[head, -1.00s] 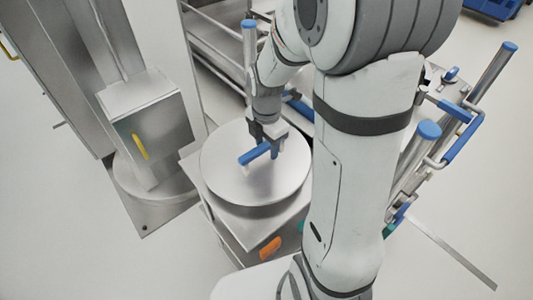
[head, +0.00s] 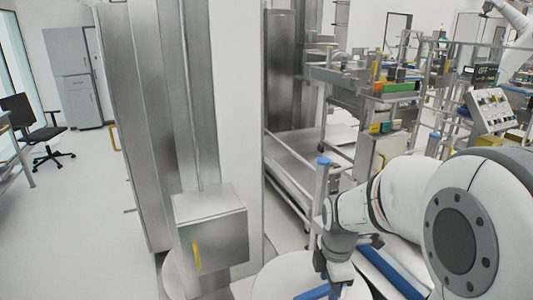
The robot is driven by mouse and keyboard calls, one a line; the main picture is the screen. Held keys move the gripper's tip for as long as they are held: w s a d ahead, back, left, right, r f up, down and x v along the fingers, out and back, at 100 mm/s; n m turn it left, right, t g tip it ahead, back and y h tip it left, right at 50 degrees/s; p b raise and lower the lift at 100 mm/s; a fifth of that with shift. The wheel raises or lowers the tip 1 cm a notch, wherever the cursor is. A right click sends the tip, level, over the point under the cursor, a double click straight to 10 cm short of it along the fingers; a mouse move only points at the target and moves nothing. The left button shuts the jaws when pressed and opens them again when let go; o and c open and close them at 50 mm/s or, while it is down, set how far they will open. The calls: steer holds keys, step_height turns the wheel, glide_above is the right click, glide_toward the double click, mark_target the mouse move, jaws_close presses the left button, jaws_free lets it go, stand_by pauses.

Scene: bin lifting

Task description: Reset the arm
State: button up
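My gripper (head: 334,287) is at the bottom edge of the head view, pointing down over a round steel lid (head: 280,276). A blue bar handle (head: 312,293) on the lid is right beside the fingers. I cannot tell whether the fingers touch or enclose the handle, and their tips are partly cut off by the frame edge. My white arm is bent and fills the lower right.
A steel column with a box (head: 211,238) bearing a yellow handle stands to the left. A steel rack (head: 292,160) stands behind the lid. Workbenches with equipment (head: 380,90) fill the back right. Open floor (head: 75,210) and a black chair (head: 40,130) are at left.

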steer(key=s+r+m+t, duration=0.1)
steer(key=s+r+m, duration=0.3)
steer(key=m, duration=0.5)
steer(key=s+r+m+t, duration=0.2)
steer(key=s+r+m, duration=0.2)
steer(key=s+m, duration=0.4)
steer(key=shift+a+r+m, duration=0.35)
steer(key=shift+m, duration=0.75)
